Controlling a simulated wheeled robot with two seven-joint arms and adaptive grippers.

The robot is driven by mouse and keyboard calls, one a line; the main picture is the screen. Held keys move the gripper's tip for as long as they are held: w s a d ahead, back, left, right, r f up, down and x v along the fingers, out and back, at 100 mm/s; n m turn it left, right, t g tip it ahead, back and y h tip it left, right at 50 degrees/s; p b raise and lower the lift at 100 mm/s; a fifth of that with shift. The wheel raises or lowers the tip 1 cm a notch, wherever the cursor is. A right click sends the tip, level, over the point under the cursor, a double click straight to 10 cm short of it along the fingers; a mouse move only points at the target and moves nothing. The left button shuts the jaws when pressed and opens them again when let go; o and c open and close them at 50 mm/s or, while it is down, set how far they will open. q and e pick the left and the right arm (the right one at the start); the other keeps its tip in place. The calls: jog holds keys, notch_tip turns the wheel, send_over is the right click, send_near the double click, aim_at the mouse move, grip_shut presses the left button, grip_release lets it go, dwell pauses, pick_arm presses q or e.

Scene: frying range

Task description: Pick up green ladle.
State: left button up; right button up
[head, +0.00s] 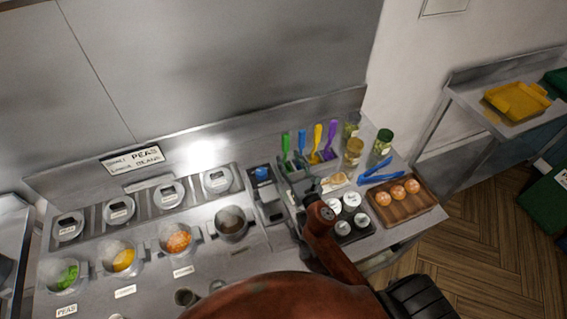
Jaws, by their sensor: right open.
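The green ladle (286,146) stands upright at the left end of a row of coloured ladles at the back of the steel counter. Its lower part is close to the holder's edge and small in view. My right arm comes up from the bottom of the head view. My right gripper (309,186) is dark and small, open, in front of the ladles and a little right of and below the green one. There is a gap between it and the green handle. Its fingertips are hard to make out. My left gripper is not in view.
Blue (302,141), yellow (317,138) and purple (331,137) ladles stand close on the right. White-topped shakers (351,199), spice jars (381,146), blue tongs (379,172) and a wooden tray (411,208) with orange balls lie further right. Food tubs (231,223) stand left.

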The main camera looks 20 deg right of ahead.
aim_at(287, 147)
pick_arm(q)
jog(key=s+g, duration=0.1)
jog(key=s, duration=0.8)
pick_arm(e)
jog(key=w, duration=0.2)
jog(key=w+d+p, duration=0.1)
jog(key=shift+w+r, duration=0.25)
jog(key=shift+r, duration=0.15)
jog(key=shift+w+d, duration=0.2)
jog(key=shift+w, duration=0.95)
jog(key=shift+w+f, duration=0.1)
jog(key=shift+w, duration=0.3)
jog(key=c, duration=0.6)
jog(key=shift+s, duration=0.1)
jog(key=shift+c, duration=1)
jog(key=c, duration=0.3)
grip_shut()
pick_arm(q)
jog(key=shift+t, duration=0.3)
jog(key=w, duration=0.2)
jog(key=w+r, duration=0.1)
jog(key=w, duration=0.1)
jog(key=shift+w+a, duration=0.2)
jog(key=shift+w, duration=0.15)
